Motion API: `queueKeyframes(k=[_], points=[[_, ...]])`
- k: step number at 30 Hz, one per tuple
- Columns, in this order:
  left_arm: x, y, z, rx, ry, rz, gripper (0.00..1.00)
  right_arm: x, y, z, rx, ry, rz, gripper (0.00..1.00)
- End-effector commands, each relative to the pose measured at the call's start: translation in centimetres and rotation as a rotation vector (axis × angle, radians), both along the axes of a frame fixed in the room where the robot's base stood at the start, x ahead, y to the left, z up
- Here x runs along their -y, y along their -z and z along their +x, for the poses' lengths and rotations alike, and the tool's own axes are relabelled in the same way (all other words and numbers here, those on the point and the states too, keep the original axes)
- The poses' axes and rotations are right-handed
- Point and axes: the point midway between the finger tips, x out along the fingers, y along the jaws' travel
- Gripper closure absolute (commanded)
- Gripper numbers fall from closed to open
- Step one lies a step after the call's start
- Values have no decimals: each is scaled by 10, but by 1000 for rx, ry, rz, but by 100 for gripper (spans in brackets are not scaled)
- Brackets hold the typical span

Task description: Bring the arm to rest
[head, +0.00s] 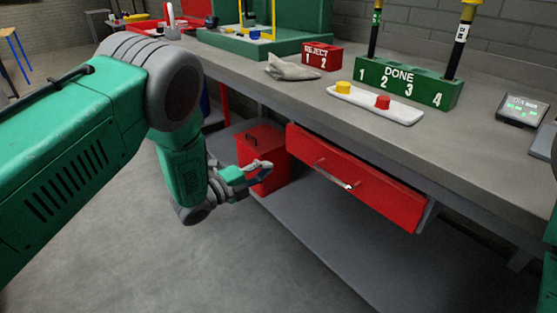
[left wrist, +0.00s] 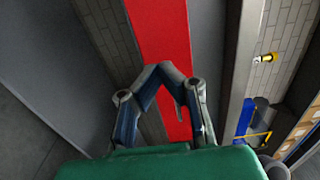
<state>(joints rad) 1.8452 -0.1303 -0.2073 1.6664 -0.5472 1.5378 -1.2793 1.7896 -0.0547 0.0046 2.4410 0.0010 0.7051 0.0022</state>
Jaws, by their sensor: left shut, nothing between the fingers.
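My left arm comes in from the left in the head view, bent down at its elbow beside the workbench. My left gripper (head: 245,172) is in front of the bench, left of the red drawer (head: 365,188), and overlaps the red box (head: 262,145) in the picture. In the left wrist view its fingertips (left wrist: 163,70) meet with nothing between them. My right gripper is out of view.
The drawer has a metal handle (head: 338,179) and hangs under the grey benchtop (head: 310,92). On top are a green DONE rack (head: 405,85), a red REJECT block (head: 321,56), a white tray (head: 362,103) with yellow and red pieces, and a cloth (head: 291,69). Floor at lower left is clear.

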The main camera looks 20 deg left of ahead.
Motion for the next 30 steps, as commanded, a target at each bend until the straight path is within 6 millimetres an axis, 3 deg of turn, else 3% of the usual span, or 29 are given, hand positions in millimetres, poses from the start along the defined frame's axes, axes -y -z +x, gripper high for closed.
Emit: queueKeyframes(k=[5,8,10,14,18,21,24,27,30], points=[[-10,6,-13,-43,-20,-16,100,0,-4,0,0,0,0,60],[-21,32,-31,-214,-104,-84,100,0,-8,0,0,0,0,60],[-34,60,-55,-408,-211,-169,100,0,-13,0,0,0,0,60],[-58,116,-129,-822,-493,-366,100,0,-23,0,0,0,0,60],[-76,154,-229,-1187,-837,-559,100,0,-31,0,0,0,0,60],[-83,163,-300,-1379,-1089,-669,100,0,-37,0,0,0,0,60],[-86,162,-359,-1506,-1307,-745,100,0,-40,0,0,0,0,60],[-87,157,-399,-1578,-1471,-793,100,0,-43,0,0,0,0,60],[-87,153,-422,-1611,-1566,-816,100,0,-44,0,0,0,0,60]])
